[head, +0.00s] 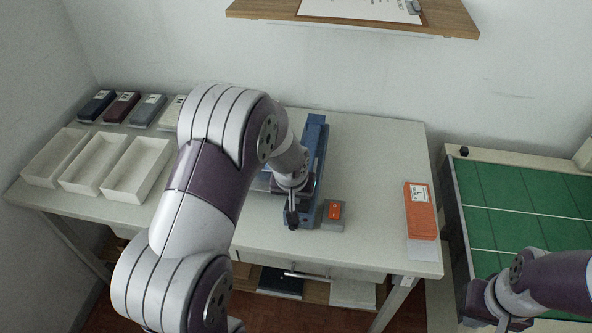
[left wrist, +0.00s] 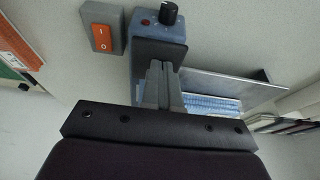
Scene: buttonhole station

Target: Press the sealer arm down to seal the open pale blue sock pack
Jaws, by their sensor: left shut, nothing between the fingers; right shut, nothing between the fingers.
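The blue sealer (head: 318,140) stands near the middle of the table, partly hidden by my left arm. Its end with a black knob and a red light shows in the left wrist view (left wrist: 155,27). I cannot tell how far its arm is raised. My left gripper (head: 292,218) is shut and empty, over the sealer's near end; its fingers (left wrist: 161,72) point at that end in the left wrist view. A pale blue striped pack (left wrist: 212,104) shows beside the sealer, partly hidden by the gripper and a grey plate. My right gripper (head: 492,318) is shut and empty at lower right.
An orange rocker switch on a grey box (head: 333,224) stands right of the sealer. An orange pack (head: 420,212) lies near the table's right edge. White trays (head: 137,172) and several dark packs (head: 122,107) are at left. A green-topped surface (head: 520,190) is at right.

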